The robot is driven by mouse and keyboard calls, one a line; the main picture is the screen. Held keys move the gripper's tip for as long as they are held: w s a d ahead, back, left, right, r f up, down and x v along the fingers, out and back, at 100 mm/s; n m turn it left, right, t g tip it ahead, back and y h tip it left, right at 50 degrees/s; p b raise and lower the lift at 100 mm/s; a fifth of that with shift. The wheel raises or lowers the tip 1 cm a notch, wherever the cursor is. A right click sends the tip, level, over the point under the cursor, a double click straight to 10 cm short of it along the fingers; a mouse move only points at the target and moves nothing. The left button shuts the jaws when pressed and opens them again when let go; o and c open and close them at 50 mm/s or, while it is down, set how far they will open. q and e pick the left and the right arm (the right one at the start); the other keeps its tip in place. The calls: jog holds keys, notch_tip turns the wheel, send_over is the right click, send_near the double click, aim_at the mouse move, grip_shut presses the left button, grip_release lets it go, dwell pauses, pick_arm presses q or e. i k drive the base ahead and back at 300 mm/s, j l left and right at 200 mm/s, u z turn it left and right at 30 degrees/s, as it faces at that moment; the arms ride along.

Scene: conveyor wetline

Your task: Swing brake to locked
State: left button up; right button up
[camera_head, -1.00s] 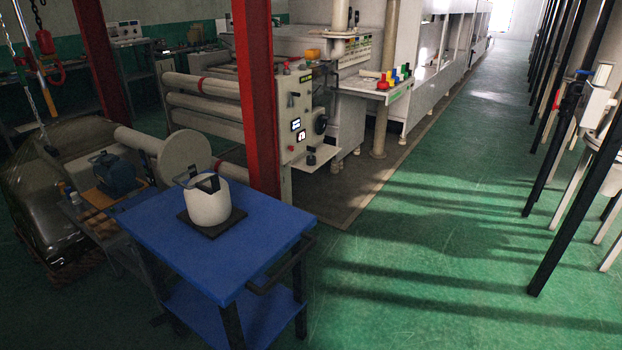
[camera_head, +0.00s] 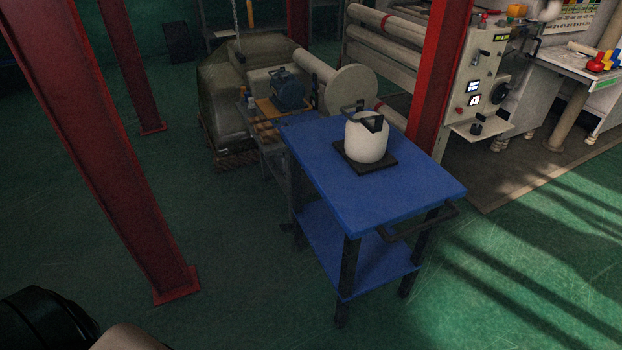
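No part that I can name for sure as the brake shows in the head view. The roller machine's control panel (camera_head: 483,78) is at the upper right, with small levers, knobs, lit displays and a black round handle (camera_head: 500,93). These are too small to read a lock position. A large beige roll (camera_head: 350,90) lies left of the red post, beside a blue motor-like unit (camera_head: 288,90). Neither of my grippers is in view.
A blue cart (camera_head: 345,205) with a white pot (camera_head: 366,140) on a dark mat stands in front of the machine. Red posts (camera_head: 100,140) rise at the left and beside the panel. Green floor (camera_head: 240,240) is open left of the cart and at the lower right (camera_head: 500,290).

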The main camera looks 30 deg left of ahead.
aim_at(285, 227)
jog(key=u, duration=1.05)
